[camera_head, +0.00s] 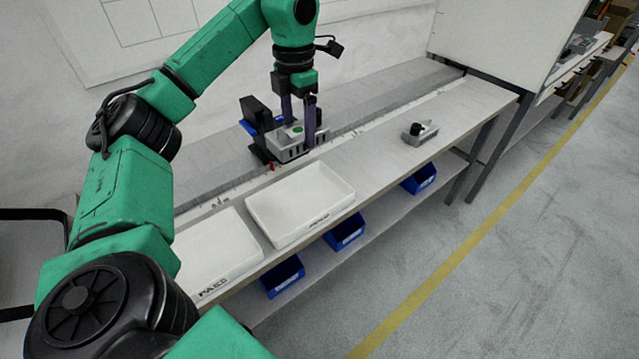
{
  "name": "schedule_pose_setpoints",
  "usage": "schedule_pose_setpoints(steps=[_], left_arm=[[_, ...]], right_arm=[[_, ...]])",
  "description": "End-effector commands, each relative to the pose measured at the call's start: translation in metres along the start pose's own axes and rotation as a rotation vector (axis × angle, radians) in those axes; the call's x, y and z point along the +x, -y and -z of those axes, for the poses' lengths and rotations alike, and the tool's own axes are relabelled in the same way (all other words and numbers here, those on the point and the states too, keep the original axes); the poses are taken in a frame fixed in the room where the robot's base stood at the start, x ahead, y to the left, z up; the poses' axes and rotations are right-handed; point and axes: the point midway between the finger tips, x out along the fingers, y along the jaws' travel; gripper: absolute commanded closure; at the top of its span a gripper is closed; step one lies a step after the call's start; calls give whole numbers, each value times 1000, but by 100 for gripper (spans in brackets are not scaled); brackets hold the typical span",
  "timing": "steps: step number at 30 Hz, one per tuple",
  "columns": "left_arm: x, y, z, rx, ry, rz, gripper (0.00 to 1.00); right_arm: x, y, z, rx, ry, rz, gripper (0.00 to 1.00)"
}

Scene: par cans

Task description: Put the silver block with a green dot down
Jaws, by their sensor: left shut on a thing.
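My left gripper (298,117) points down over the back of the workbench (375,145). Its two purple-grey fingers are shut on the silver block with a green dot (287,146). The green dot shows on the block's top, between the fingers. The block is at the far side of the white tray, beside a dark device; whether it touches the bench is hard to tell. My right gripper is not in view.
An empty white tray (262,231) lies in front of the block, and a white sheet-like tray (185,258) lies to its left. A silver block with a black knob (420,132) stands to the right. Blue bins (345,232) sit on the shelf below. The bench between is clear.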

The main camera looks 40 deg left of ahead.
Motion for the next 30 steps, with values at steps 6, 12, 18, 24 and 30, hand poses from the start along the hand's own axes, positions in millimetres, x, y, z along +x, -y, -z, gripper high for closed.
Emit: schedule_pose_setpoints(steps=[6,12,18,24,30], left_arm=[[48,-1,1,-2,-2,2,100],[111,-1,2,-1,-4,2,100],[150,-1,2,-1,-2,0,100],[182,-1,2,-1,-2,1,100],[199,-1,1,-1,3,0,100]], right_arm=[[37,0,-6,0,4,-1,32],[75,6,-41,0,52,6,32],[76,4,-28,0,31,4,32],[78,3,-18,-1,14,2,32],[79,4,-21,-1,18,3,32]])
